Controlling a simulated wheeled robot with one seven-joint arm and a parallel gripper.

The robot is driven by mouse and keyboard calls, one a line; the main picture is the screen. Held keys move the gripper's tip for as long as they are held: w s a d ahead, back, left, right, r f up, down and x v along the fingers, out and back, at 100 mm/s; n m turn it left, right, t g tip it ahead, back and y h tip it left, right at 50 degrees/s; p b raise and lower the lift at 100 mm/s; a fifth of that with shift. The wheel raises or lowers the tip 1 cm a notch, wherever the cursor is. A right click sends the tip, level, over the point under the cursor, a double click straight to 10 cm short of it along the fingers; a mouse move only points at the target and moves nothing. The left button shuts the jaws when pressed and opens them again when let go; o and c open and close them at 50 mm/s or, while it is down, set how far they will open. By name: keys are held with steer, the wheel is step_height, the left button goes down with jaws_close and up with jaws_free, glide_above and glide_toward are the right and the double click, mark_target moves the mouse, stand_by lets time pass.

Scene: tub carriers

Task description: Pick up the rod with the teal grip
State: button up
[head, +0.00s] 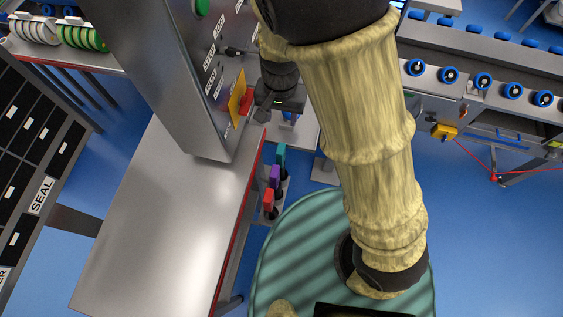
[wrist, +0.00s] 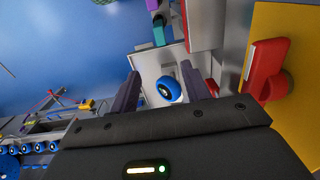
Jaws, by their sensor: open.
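The teal grip (head: 281,155) stands at the far end of a short row of coloured grips beside the metal table. In the wrist view the teal grip (wrist: 159,34) shows beyond my fingertips, near the top. My gripper (head: 268,112) is near the cabinet's lower edge, behind the row in the head view. In the wrist view my gripper (wrist: 160,72) has its two dark fingers apart, with nothing held between them. A purple grip (head: 275,176) and a red grip (head: 268,201) stand in the same row. The rods below the grips are mostly hidden.
The grey cabinet (head: 180,70) with a yellow plate (head: 237,95) and red handle (wrist: 268,68) is close beside my gripper. A metal table (head: 170,220) with a red edge is left of the row. A blue roller (wrist: 168,90) shows between my fingers, beyond them.

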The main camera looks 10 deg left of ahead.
steer(key=shift+s, duration=0.1)
steer(key=b, duration=0.1)
glide_above(281, 148)
step_height(281, 148, down, 12)
steer(key=shift+r, duration=0.2)
steer(key=shift+f, duration=0.3)
steer(key=shift+f, duration=2.6)
